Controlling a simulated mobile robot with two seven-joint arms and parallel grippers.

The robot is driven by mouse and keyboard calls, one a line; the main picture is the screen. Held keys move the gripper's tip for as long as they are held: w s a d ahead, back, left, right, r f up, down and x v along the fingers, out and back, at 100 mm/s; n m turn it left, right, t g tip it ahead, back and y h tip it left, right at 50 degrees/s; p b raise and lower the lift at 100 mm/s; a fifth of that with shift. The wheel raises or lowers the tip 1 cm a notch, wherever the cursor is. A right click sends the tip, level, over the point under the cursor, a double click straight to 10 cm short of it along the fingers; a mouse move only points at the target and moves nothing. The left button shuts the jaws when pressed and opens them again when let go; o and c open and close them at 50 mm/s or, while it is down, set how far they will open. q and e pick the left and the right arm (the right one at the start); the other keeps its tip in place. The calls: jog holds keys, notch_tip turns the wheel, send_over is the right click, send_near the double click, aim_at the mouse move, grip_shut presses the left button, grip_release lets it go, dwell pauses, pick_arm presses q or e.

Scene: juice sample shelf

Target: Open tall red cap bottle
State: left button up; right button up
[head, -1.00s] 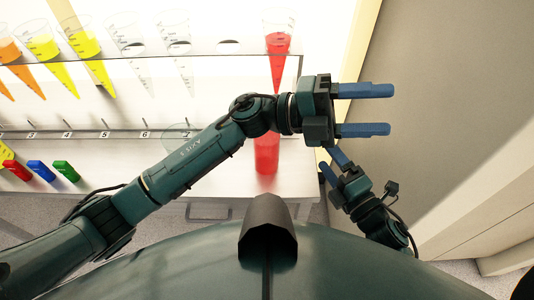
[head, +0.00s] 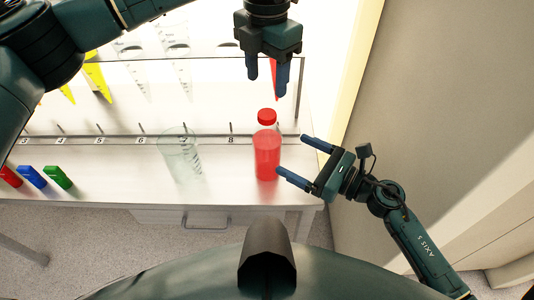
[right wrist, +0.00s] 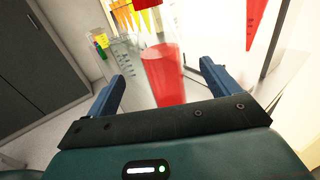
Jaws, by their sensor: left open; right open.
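The tall bottle (head: 267,156) with red contents stands upright on the counter in the head view, with its red cap (head: 267,116) on top. My left gripper (head: 267,88) is open above and behind the cap, fingers pointing down, apart from it. My right gripper (head: 291,158) is open just right of the bottle, its fingers pointing left toward the body.
A clear empty beaker (head: 180,158) stands left of the bottle. Red, blue and green small items (head: 32,177) lie at the far left. A rack rail (head: 120,139) with hanging cones runs behind. A wall (head: 440,110) closes the right side.

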aim_at(262, 138)
jog(key=x, duration=1)
jog(key=shift+w+a, duration=0.1)
jog(key=shift+a, duration=0.05)
jog(key=shift+c, duration=0.3)
